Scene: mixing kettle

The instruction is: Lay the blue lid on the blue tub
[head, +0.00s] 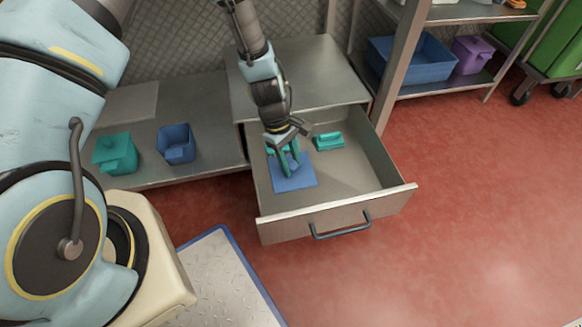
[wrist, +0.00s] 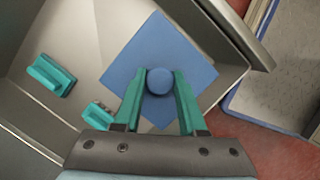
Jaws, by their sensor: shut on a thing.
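The blue lid (head: 293,181) is a flat square with a round knob, down inside the open drawer (head: 345,190). In the wrist view the lid (wrist: 190,58) lies beyond my fingers, with its round knob (wrist: 159,80) between them. My gripper (head: 285,168) has green fingers and is shut on the lid's knob; it also shows in the wrist view (wrist: 160,84). I cannot tell whether the lid touches the drawer floor. The blue tub (head: 176,145) stands uncovered on the low metal counter, left of the drawer.
A teal tub with a lid (head: 115,153) stands left of the blue tub. A teal handled piece (head: 328,141) lies in the drawer, and another teal piece (wrist: 98,115) lies near my fingers. The drawer front (head: 335,215) juts out over the red floor.

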